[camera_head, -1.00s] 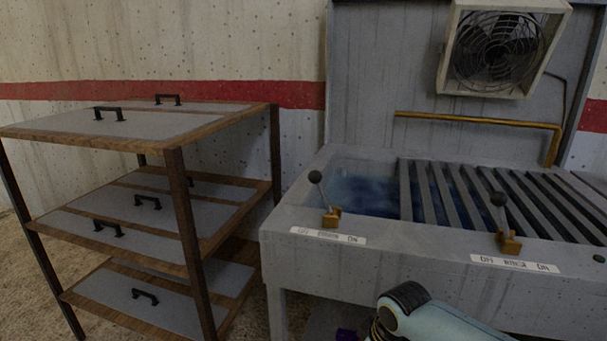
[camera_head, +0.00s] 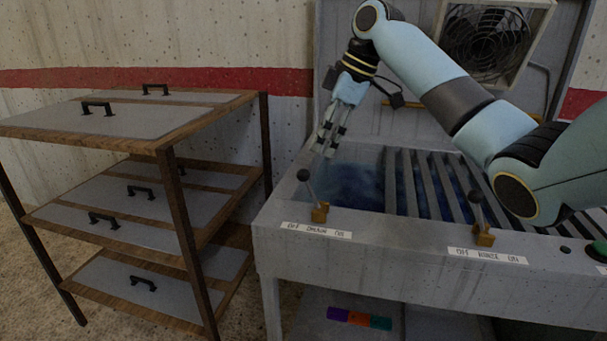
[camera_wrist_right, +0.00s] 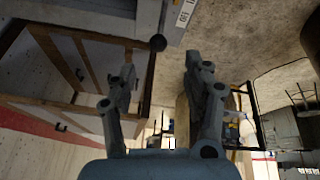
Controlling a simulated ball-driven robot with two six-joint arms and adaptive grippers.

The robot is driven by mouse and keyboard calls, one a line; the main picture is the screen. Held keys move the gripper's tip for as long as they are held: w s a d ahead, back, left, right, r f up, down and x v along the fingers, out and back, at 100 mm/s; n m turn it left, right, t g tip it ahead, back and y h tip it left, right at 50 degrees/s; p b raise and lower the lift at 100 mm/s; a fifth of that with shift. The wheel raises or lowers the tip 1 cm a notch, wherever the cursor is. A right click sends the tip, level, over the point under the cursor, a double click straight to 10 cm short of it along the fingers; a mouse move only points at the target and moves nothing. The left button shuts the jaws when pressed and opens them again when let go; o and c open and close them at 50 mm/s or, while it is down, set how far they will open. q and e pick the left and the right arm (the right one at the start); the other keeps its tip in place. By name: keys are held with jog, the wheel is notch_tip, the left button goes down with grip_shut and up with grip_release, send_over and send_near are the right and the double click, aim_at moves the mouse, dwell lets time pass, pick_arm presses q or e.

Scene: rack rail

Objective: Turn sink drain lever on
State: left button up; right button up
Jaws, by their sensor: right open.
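The drain lever (camera_head: 309,189) has a black ball knob on a thin rod in a brass base. It stands on the front ledge of the grey sink (camera_head: 275,215), above a label reading OFF DRAIN ON. The lever leans left, toward the OFF side. My right gripper (camera_head: 325,150) is open and empty above the sink's left end, just above and behind the knob, apart from it. My left gripper is not in view.
A second lever (camera_head: 477,208) with a RINSE label stands further right on the ledge. Slats (camera_head: 425,185) cover most of the basin. A wooden rack (camera_head: 165,150) with grey panels stands at left. A fan (camera_head: 487,45) hangs at the back.

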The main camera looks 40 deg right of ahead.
aim_at(306, 170)
jog(key=x, duration=1)
jog(key=shift+w+f, duration=0.15)
jog(key=shift+w, duration=0.05)
grip_shut()
